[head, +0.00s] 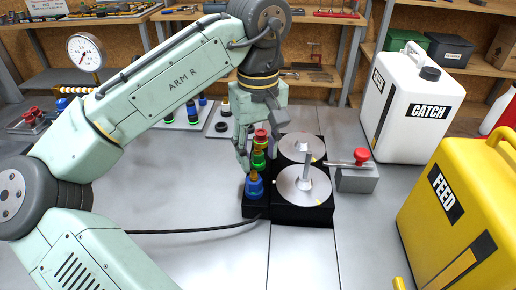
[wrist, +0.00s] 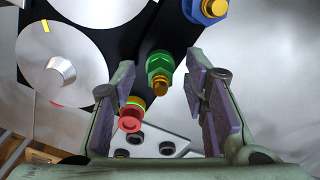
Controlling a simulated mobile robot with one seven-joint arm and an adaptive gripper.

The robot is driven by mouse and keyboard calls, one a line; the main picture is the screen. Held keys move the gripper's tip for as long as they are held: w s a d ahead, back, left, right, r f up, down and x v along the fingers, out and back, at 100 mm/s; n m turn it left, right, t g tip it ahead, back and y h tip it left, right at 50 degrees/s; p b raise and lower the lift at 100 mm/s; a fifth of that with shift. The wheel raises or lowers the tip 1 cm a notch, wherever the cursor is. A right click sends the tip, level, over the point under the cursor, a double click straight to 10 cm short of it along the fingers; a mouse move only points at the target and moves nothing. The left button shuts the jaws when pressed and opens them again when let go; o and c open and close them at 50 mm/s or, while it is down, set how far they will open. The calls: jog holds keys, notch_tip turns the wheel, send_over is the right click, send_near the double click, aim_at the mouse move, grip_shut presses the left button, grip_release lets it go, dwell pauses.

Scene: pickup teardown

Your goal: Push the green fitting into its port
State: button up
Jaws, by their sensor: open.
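The green fitting (head: 258,161) is in the middle of a row on the black block (head: 290,216), between the blue fitting (head: 254,187) and the red fitting (head: 262,136). My gripper (head: 257,153) points down over this row, fingers apart. In the wrist view the green fitting (wrist: 160,66), with a brass end, shows between the open, empty fingers (wrist: 160,84); I cannot tell whether they touch it. The blue fitting (wrist: 205,9) is beyond the fingers and the red-capped fitting (wrist: 131,119) is nearer the left finger. The green fitting's port is hidden, so its depth is unclear.
Two silver discs (head: 303,186) sit right of the row. A grey box with a red knob (head: 361,156) stands beside them. The white CATCH can (head: 405,110) and yellow FEED can (head: 465,215) are at right. A black cable (head: 195,230) crosses the otherwise clear left front table.

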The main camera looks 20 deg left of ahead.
aim_at(258, 146)
notch_tip(258, 146, up, 8)
jog(key=shift+f, duration=0.25)
dwell(0.4)
